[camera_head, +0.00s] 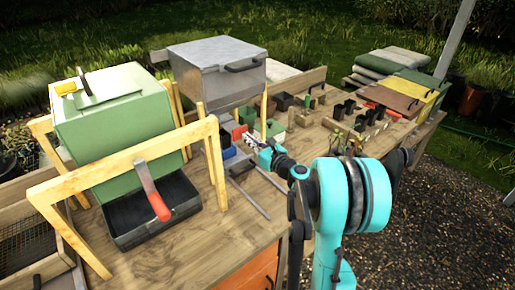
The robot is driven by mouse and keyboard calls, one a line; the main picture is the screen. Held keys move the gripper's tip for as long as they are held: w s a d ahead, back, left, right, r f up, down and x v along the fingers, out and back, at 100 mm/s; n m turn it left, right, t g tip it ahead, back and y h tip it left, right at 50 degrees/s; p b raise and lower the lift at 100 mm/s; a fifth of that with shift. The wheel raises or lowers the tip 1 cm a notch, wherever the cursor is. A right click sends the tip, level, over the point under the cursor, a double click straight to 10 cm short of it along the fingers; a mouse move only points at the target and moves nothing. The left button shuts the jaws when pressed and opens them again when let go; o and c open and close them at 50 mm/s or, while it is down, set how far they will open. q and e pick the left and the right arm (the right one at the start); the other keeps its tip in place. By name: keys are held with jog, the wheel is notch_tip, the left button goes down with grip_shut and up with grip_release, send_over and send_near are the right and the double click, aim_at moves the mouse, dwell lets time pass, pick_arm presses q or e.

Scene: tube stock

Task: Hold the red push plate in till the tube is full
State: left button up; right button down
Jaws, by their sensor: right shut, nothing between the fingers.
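A small red part (238,131), which looks like the push plate, sits below the grey metal box, near the front of its stand. My right gripper (252,144) is shut and empty, with its tips close beside the red part. I cannot tell whether they touch it. A blue piece (225,142) is just left of and below the red part. I cannot make out the tube or how full it is. My left gripper is not in view.
The grey metal box (210,55) stands behind, and a green box (112,120) on a wooden frame is at the left. A black tray (150,214) with a red-handled trowel (153,192) is below it. Small pots (344,108) crowd the bench's right. The front bench top (205,255) is clear.

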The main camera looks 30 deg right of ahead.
aim_at(241, 133)
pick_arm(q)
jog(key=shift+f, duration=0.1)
pick_arm(e)
jog(key=shift+w, duration=0.55)
jog(key=w, duration=0.3)
jog(key=shift+w+a, duration=0.2)
jog(key=shift+w, duration=0.05)
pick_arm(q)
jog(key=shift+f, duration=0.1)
pick_arm(e)
jog(key=shift+s, duration=0.1)
dwell(5.8)
